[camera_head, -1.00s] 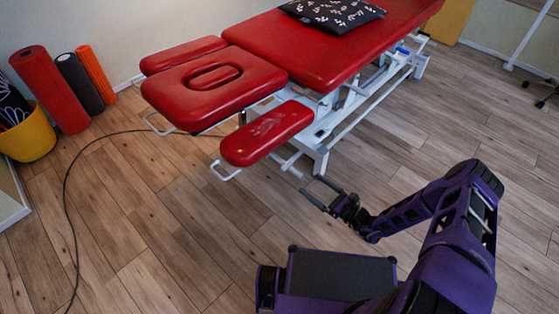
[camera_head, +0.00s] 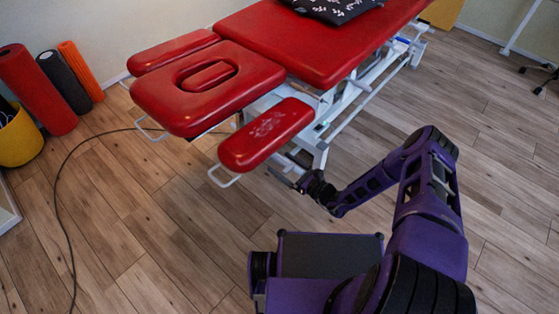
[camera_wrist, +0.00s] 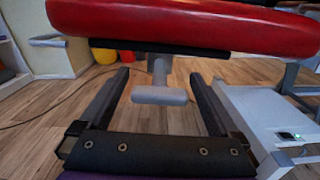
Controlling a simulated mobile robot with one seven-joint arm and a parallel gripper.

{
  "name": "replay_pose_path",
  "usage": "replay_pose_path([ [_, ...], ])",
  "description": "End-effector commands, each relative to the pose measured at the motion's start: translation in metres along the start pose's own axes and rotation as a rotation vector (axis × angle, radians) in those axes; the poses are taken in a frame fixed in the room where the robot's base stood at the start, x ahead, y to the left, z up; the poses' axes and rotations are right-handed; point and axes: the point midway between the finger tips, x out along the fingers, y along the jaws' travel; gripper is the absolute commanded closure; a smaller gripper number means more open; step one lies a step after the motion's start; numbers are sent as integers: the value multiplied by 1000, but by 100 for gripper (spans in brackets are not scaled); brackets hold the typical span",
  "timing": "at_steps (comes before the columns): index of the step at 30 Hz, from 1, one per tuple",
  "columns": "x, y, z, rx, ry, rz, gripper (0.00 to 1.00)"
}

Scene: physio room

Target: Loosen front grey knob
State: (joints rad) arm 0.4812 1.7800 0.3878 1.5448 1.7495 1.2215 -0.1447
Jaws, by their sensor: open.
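A grey T-shaped knob (camera_wrist: 160,96) hangs on a short grey stem under the red armrest (camera_wrist: 190,25) in the wrist view. My gripper (camera_wrist: 160,74) is open, with one dark finger on each side of the knob and clear floor showing in both gaps. No contact shows. In the head view my gripper (camera_head: 284,174) is low beside the front armrest (camera_head: 266,134) of the treatment table. I cannot make out the knob for certain in that view.
The red treatment table (camera_head: 320,45) stands on a white metal frame (camera_head: 322,140). A white frame part (camera_wrist: 262,120) is close to the right finger. A cable (camera_head: 62,190) runs over the floor at left. A yellow bin (camera_head: 18,140) and rolls stand by the wall.

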Motion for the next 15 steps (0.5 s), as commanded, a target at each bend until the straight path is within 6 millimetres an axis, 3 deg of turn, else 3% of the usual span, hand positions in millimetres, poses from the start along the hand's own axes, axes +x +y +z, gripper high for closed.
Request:
replay_pose_path([
  [10, 1, 1, 0, 0, 0, -1, 4],
  [15, 1, 1, 0, 0, 0, -1, 35],
])
